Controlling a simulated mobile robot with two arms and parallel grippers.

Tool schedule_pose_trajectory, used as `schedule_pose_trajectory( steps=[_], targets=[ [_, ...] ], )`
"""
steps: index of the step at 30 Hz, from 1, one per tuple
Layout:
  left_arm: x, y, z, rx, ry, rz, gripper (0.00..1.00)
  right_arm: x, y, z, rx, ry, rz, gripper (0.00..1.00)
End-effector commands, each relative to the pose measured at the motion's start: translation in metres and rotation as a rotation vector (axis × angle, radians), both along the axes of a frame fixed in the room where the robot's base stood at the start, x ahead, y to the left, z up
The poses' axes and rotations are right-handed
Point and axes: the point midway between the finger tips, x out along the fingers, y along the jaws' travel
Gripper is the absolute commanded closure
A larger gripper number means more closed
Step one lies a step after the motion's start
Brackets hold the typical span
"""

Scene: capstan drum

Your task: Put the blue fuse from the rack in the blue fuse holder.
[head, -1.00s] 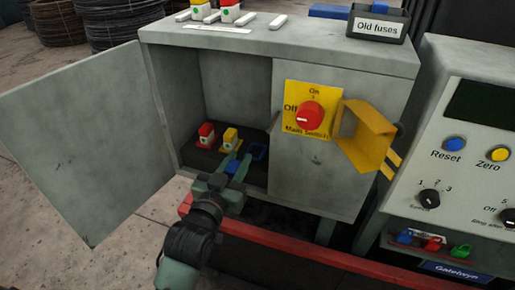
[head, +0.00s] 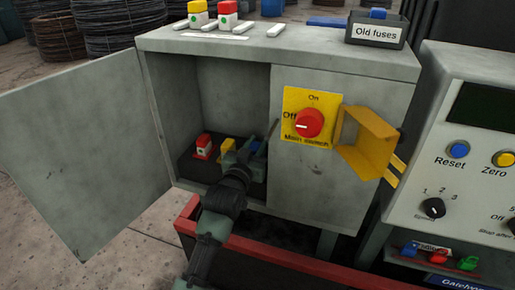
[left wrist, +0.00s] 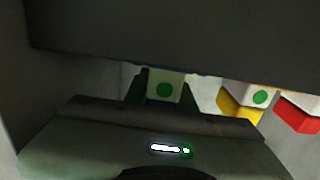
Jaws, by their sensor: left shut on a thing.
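My left gripper (head: 246,154) is inside the open cabinet, shut on the blue fuse. In the left wrist view the fuse (left wrist: 164,88) shows a white body with a green dot between the fingers, with dark blue at its edge. My right gripper is not in view.
A red fuse (head: 204,146) stands left of the yellow one. The open door (head: 80,150) is at left, the switch panel (head: 308,115) with its yellow cover (head: 367,143) at right. On top are rack fuses (head: 228,12) and the "Old fuses" box (head: 376,32).

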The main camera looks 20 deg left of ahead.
Motion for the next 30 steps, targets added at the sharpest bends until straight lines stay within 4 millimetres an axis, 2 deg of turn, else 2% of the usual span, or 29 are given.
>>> schedule_pose_trajectory(
  steps=[4,13,14,15,16,26,29,30],
  targets=[
    [0.0,0.0,-0.005,0.0,-0.003,0.0,1.0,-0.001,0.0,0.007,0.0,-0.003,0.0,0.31],
    [0.0,0.0,-0.008,0.0,-0.001,0.0,1.0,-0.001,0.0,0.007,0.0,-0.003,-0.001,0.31],
    [0.0,0.0,-0.008,0.0,-0.001,0.0,0.66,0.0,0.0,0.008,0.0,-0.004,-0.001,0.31],
    [0.0,0.0,-0.008,0.0,-0.001,0.0,0.55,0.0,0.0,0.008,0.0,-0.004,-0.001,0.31],
    [0.0,0.0,-0.008,0.0,-0.001,0.0,0.53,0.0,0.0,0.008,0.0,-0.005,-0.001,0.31],
    [0.0,0.0,-0.005,0.0,-0.002,0.0,0.53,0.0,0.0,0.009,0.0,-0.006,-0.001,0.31],
    [-0.009,0.0,-0.006,0.0,0.0,0.0,0.53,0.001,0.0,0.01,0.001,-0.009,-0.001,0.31],
    [-0.015,0.001,-0.005,0.0,0.0,0.0,0.53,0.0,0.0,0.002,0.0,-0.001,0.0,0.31]
  ],
)
